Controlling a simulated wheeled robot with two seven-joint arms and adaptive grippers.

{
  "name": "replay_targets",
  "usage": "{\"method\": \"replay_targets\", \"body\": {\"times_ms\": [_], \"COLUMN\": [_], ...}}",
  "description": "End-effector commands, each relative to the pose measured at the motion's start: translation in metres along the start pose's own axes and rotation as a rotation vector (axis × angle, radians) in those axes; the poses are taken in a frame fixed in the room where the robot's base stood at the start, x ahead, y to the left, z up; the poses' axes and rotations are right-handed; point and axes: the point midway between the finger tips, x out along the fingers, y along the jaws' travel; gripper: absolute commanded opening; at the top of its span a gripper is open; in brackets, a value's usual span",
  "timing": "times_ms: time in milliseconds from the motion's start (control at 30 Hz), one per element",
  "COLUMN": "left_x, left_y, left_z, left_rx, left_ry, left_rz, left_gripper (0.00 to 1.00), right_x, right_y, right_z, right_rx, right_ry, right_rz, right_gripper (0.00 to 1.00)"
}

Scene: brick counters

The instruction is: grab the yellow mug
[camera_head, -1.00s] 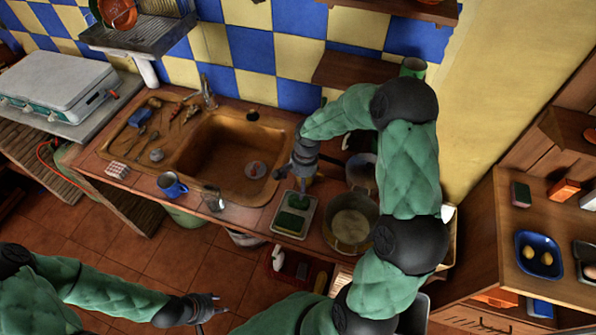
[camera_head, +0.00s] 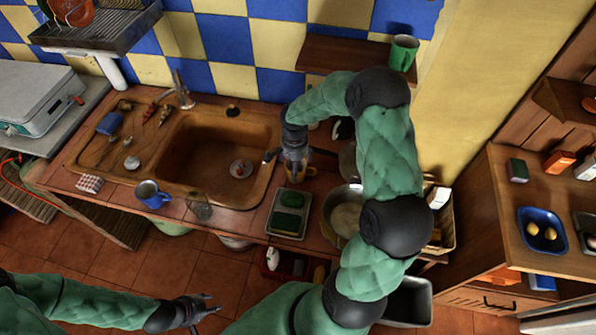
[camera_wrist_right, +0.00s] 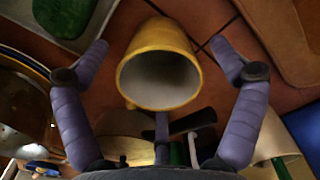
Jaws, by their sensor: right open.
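The yellow mug (camera_head: 302,171) stands on the tiled counter behind the tray with green sponges, mostly hidden under my right gripper in the head view. In the right wrist view the yellow mug (camera_wrist_right: 160,60) shows its pale inside, with its mouth towards the camera. My right gripper (camera_head: 298,156) is over it. In the wrist view the right gripper (camera_wrist_right: 159,48) is open, one finger on each side of the mug, with visible gaps on both sides. My left gripper (camera_head: 205,309) is low at the front, open and empty, away from the counter.
The tray (camera_head: 270,222) with green sponges is just in front of the mug. A pot (camera_head: 345,215) stands to its right and the sink (camera_head: 205,165) to its left. A blue mug (camera_head: 152,195) and a glass (camera_head: 199,207) stand further left. A green mug (camera_head: 403,52) is on the shelf.

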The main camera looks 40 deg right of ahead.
Motion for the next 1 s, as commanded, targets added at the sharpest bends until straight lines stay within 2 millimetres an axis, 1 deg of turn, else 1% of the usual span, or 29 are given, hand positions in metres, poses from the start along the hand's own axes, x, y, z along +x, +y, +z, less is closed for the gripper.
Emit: {"method": "replay_targets", "body": {"times_ms": [33, 200, 300, 567, 600, 667, 700, 800, 1000], "left_x": [0.001, 0.005, 0.006, 0.006, 0.006, 0.006, 0.006, 0.006, 0.006], "left_y": [-0.001, -0.002, -0.002, -0.002, -0.002, -0.002, -0.002, -0.002, -0.002], "left_z": [0.000, 0.000, 0.000, 0.000, 0.000, 0.000, 0.000, 0.000, 0.000], "left_rx": [0.000, 0.000, 0.000, 0.000, 0.000, 0.000, 0.000, 0.000, 0.000], "left_ry": [0.000, 0.000, 0.000, 0.000, 0.000, 0.000, 0.000, 0.000, 0.000], "left_rz": [0.000, 0.000, 0.000, 0.000, 0.000, 0.000, 0.000, 0.000, 0.000], "left_gripper": [0.40, 0.40, 0.40, 0.40, 0.40, 0.40, 0.40, 0.40, 0.40], "right_x": [0.007, 0.032, 0.042, 0.044, 0.044, 0.044, 0.044, 0.044, 0.044], "right_y": [0.002, 0.003, 0.002, 0.002, 0.002, 0.002, 0.002, 0.002, 0.002], "right_z": [-0.001, -0.005, -0.006, -0.006, -0.006, -0.005, -0.005, -0.005, -0.005], "right_rx": [0.001, 0.000, 0.000, 0.000, 0.000, 0.000, -0.001, -0.001, -0.001], "right_ry": [-0.002, -0.003, -0.001, 0.000, 0.000, -0.001, 0.000, -0.001, -0.001], "right_rz": [0.003, 0.003, 0.001, 0.000, 0.000, 0.000, 0.000, 0.000, 0.001], "right_gripper": [0.94, 0.94, 0.94, 0.94, 0.83, 0.66, 0.55, 0.29, 0.28]}}
